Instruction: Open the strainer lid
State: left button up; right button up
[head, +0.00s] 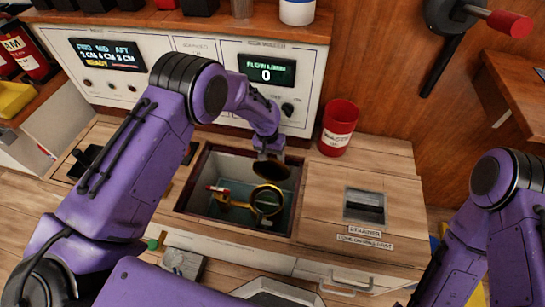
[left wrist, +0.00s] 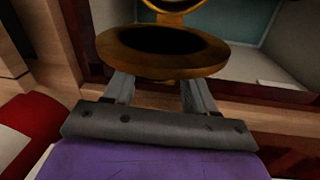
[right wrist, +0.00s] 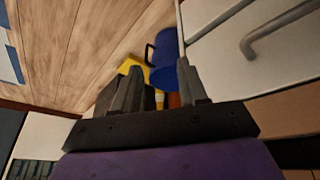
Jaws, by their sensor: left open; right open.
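The strainer (head: 267,203) sits in an open square well in the wooden counter, its round brass mouth uncovered. The strainer lid (head: 271,170), a dark disc with a brass rim, stands tilted up at the mouth's far side. My left gripper (head: 268,150) is just above the lid. In the left wrist view the lid (left wrist: 160,68) lies at the tips of my open left gripper (left wrist: 158,88), with the brass mouth (left wrist: 175,8) beyond; contact is unclear. My right gripper (right wrist: 160,85) is open and empty in the right wrist view; the head view shows only its arm.
A wooden hatch cover (head: 325,205) with a dark recessed handle and a strainer label lies right of the well. A red canister (head: 338,128) stands behind it. The control panel (head: 200,75) rises behind the counter. A blue object (right wrist: 165,60) lies beyond my right gripper.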

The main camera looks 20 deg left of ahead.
pick_arm(q)
notch_tip(320, 180, up, 10)
jog(key=a+p, duration=0.1)
jog(key=p, duration=0.1)
jog(key=shift+a+r, duration=0.15)
jog(key=shift+r, duration=0.1)
